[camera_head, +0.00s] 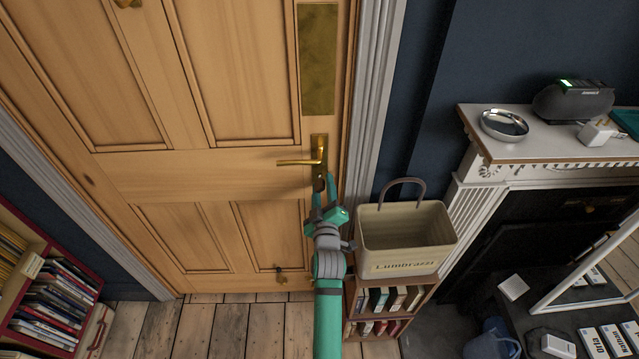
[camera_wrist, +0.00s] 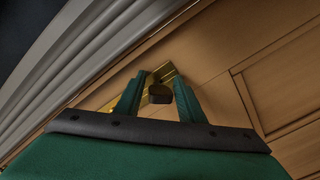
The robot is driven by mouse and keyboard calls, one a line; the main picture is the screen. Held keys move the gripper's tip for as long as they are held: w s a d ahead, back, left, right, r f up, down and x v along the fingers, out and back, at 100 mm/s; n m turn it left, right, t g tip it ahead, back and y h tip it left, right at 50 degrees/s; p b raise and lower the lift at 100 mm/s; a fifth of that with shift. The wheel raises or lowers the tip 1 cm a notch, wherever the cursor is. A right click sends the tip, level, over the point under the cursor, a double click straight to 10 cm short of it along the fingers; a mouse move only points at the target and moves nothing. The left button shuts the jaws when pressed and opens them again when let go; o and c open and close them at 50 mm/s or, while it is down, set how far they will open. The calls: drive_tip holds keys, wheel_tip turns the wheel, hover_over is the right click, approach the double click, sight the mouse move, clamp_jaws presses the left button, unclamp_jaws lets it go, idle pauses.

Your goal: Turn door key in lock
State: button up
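The wooden door (camera_head: 230,170) is closed and has a brass lever handle (camera_head: 297,162) on a brass lock plate (camera_head: 319,143). My gripper (camera_head: 325,187) reaches up to the lower part of this plate, just below the handle. In the wrist view, the dark head of the key (camera_wrist: 159,94) shows between the two green fingers of my gripper (camera_wrist: 160,92), in front of the brass plate (camera_wrist: 168,74). The fingers are apart, with a narrow gap seeming to show on each side of the key. In the head view the gripper largely hides the key and keyhole.
A cream basket (camera_head: 405,238) stands on a small bookcase (camera_head: 390,300) close to the right of my arm. A red bookcase (camera_head: 45,290) stands at left. Wooden floor (camera_head: 230,325) shows below the door.

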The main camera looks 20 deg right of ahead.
drive_tip(key=m, duration=0.6)
drive_tip(key=shift+a+r, duration=0.25)
drive_tip(key=shift+a, duration=0.05)
drive_tip(key=m, duration=0.2)
drive_tip(key=shift+a+m, duration=0.1)
drive_tip(key=shift+m, duration=0.3)
drive_tip(key=shift+s+a+m, duration=0.1)
drive_tip(key=shift+s+m, duration=0.05)
drive_tip(key=shift+m, duration=0.15)
drive_tip(key=s+a+f+y, duration=0.1)
drive_tip(key=s+a, duration=0.3)
drive_tip(key=s, duration=0.5)
drive_tip(key=s+a+f+n, duration=0.1)
drive_tip(key=s+a+f, duration=0.3)
drive_tip(key=s, duration=0.5)
drive_tip(key=s+a+f+n+y, duration=0.1)
drive_tip(key=s+a+f, duration=0.2)
drive_tip(key=s, duration=0.7)
drive_tip(key=shift+a+g+y, duration=0.3)
drive_tip(key=shift+a+g, duration=0.1)
drive_tip(key=shift+a, duration=0.45)
